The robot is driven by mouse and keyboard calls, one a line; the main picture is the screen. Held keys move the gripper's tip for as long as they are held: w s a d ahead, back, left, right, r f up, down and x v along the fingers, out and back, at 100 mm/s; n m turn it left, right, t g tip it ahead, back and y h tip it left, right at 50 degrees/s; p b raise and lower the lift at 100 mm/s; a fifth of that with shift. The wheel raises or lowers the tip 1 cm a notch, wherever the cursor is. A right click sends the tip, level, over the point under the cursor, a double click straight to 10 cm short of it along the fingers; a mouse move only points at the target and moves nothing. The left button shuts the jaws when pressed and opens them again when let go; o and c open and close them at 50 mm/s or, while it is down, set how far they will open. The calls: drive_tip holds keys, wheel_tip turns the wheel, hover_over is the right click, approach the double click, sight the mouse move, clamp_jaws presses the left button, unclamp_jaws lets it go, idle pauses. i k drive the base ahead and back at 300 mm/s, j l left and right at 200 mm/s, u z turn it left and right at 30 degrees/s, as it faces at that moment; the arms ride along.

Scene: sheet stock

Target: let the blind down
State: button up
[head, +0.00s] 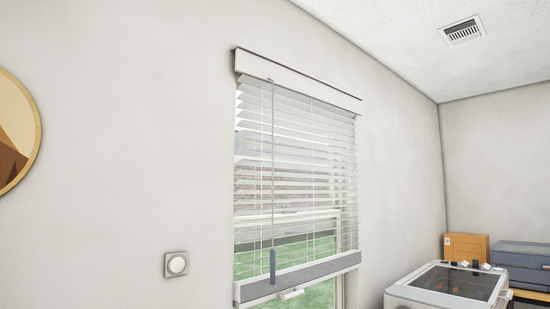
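The blind (295,150) hangs in the window in the head view, with white slats under a white headrail (300,80). Its slats are tilted so that I see the outside between them. Its grey bottom rail (298,277) is near the picture's lower edge, with a small pale tab (291,294) below it. Green ground shows through the glass under the rail. A thin cord (272,170) hangs in front of the slats on the left and ends in a blue-grey handle (272,266) just in front of the bottom rail. My gripper is not in view.
A white machine with a dark glass top (455,282) stands at the lower right. Behind it are an orange-brown box (466,247) and a blue-grey case (522,262). A round dial (177,264) is on the wall left of the window. The wall around it is bare.

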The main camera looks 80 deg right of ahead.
sight(256, 97)
drive_tip(key=z, duration=2.75)
drive_tip(key=i+j+z, duration=0.65)
drive_tip(key=z, duration=0.15)
drive_tip(key=i+j+z, duration=0.4)
drive_tip(key=j, duration=0.15)
drive_tip(key=k+l, duration=0.05)
drive_tip(key=k, duration=0.05)
